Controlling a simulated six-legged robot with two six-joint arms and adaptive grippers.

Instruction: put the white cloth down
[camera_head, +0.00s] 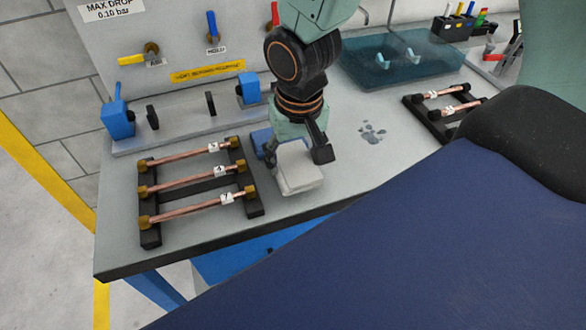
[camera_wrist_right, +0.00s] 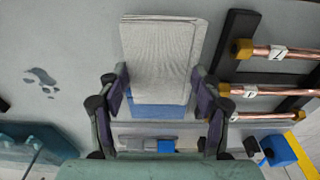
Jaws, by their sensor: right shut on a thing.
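The white cloth (camera_head: 298,167) is a folded, flat pad above the grey bench top, right of the left tube rack. My right gripper (camera_head: 295,150) comes down from above and is shut on the cloth's far end. In the right wrist view, the cloth (camera_wrist_right: 162,60) lies between the two fingers of my right gripper (camera_wrist_right: 158,92). A blue pad (camera_head: 262,138) shows beside the fingers, and blue (camera_wrist_right: 158,111) also shows at the cloth's near edge in the wrist view. I cannot tell whether the cloth touches the bench. My left gripper is not in view.
A black rack (camera_head: 150,210) with three copper tubes stands left of the cloth. Another rack (camera_head: 436,112) stands at the right. A blue-green tray (camera_head: 400,62) is at the back. Dark wet spots (camera_head: 372,134) mark the bench right of the cloth. The bench's front edge (camera_head: 215,244) is near.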

